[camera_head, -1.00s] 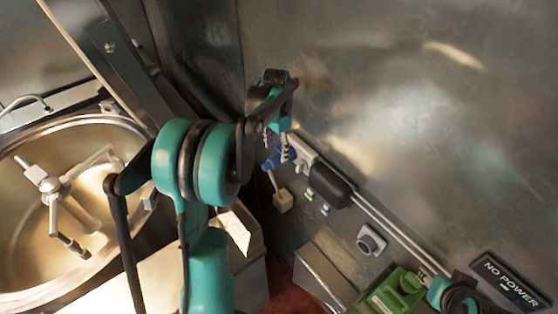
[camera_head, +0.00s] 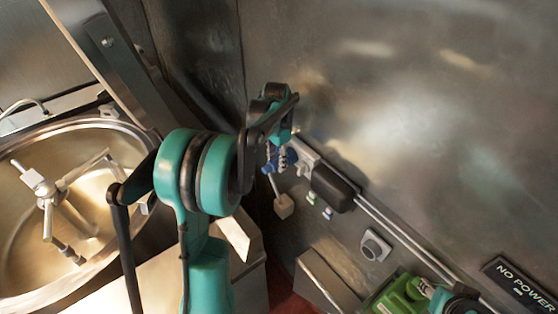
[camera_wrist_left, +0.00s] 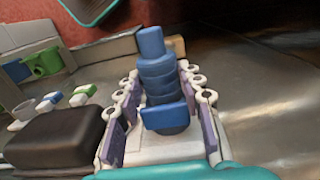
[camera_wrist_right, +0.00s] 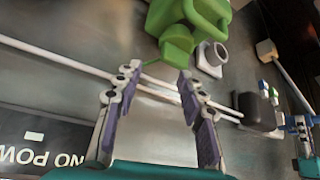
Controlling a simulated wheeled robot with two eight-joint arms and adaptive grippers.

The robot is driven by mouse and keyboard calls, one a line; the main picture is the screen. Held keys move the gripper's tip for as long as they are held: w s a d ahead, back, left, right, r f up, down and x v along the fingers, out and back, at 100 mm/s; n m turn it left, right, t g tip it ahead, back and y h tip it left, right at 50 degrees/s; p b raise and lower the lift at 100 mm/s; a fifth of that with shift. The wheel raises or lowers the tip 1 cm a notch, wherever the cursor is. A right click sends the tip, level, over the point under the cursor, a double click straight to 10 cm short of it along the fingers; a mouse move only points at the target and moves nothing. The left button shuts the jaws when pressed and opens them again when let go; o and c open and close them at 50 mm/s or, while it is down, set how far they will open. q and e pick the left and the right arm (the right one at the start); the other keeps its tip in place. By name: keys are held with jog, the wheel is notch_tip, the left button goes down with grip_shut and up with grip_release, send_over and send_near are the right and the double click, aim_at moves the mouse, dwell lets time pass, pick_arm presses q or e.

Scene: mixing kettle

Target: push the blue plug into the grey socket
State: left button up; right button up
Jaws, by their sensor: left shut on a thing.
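The blue plug (camera_wrist_left: 156,75) shows in the left wrist view between the fingers of my left gripper (camera_wrist_left: 160,105), which is shut on it. In the head view my left gripper (camera_head: 278,153) is at the metal wall, with part of the blue plug (camera_head: 288,160) visible. The grey socket (camera_head: 374,245), a square plate with a round opening, is on the wall to the lower right, apart from the plug. It also shows in the right wrist view (camera_wrist_right: 210,58). My right gripper (camera_wrist_right: 156,95) has its fingers spread, with nothing between them.
A black box (camera_head: 333,188) with a pale rod is on the wall beside the left gripper. Green equipment (camera_wrist_right: 187,22) is ahead of the right gripper. A "NO POWER" sign (camera_head: 518,284) is at the lower right. The kettle (camera_head: 85,300) is at the left.

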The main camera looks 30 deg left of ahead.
aim_at(268, 165)
pick_arm(q)
jog(key=shift+s, duration=0.1)
pick_arm(e)
jog(key=shift+f, duration=0.1)
pick_arm(q)
jog(key=shift+s, duration=0.1)
pick_arm(e)
jog(key=shift+w+d, duration=0.1)
jog(key=shift+w, duration=0.05)
pick_arm(q)
jog(key=shift+a, duration=0.1)
jog(key=shift+s+a+b, duration=0.15)
jog(key=shift+s+a, duration=0.15)
jog(key=shift+s, duration=0.4)
jog(key=shift+s+a+b, duration=0.15)
jog(key=shift+s+a, duration=0.15)
jog(key=shift+s, duration=0.4)
pick_arm(e)
jog(key=shift+f, duration=0.25)
pick_arm(q)
jog(key=shift+s+a, duration=0.3)
jog(key=shift+s, duration=0.4)
jog(key=shift+s+a, duration=0.25)
jog(key=shift+s, duration=0.45)
jog(key=shift+d+f, duration=0.1)
jog(key=shift+d, duration=0.05)
